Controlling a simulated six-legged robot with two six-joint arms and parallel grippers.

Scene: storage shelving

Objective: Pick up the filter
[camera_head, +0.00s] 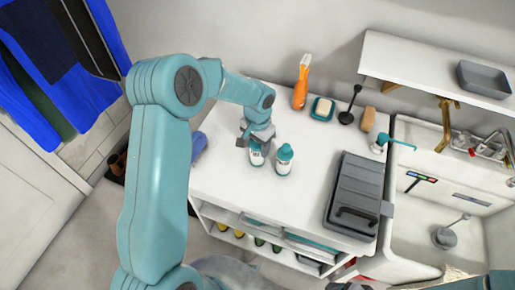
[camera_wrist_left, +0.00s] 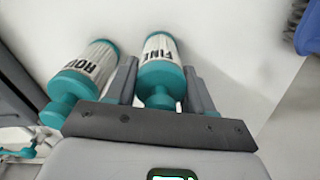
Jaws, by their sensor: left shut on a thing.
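Two white filters with teal caps stand side by side on the white cabinet top. My left gripper (camera_head: 257,137) comes down from above onto the left filter (camera_head: 256,157) in the head view. In the left wrist view, my gripper's fingers (camera_wrist_left: 161,85) are shut on this filter (camera_wrist_left: 160,52), whose label starts with "FIN". The other filter (camera_head: 284,159) stands just right of it in the head view. It also shows in the left wrist view (camera_wrist_left: 86,70), outside the fingers, with a label starting "ROU". My right gripper is not in view.
The white cabinet top (camera_head: 225,175) also carries a dark grey case (camera_head: 355,195), an orange bottle (camera_head: 301,85), a teal soap dish (camera_head: 322,109) and a black plunger-like tool (camera_head: 348,110). A sink (camera_head: 430,220) lies to the right, below a wall shelf (camera_head: 420,65).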

